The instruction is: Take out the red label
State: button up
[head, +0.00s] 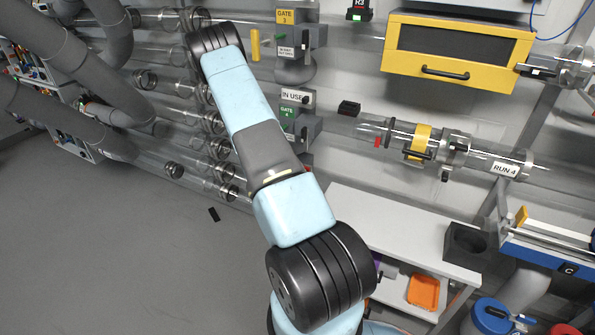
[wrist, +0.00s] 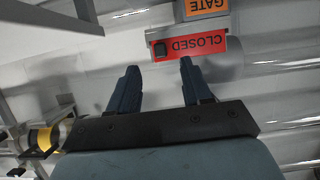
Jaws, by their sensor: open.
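The red label (wrist: 188,47) reads CLOSED and shows upside down in the wrist view. It sits just below an orange GATE plate (wrist: 205,6), with a small dark block at its left end. My gripper (wrist: 157,68) is open and empty. Its two dark fingers point toward the label. The right fingertip is near the label's lower edge and the left fingertip is left of it. I cannot tell the depth gap. In the head view my arm hides the gripper, and I cannot make out the red label there.
Clear tubes run along the wall, with gate boxes bearing an IN USE label (head: 294,97) and a yellow GATE plate (head: 285,16). A yellow cabinet (head: 456,82) hangs at upper right. A white bench (head: 400,230) stands below. The grey floor at left is mostly clear.

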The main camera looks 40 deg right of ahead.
jog(key=x, duration=0.6)
jog(key=shift+w+d, duration=0.2)
jog(key=shift+d, duration=0.1)
grip_shut()
dwell(0.4)
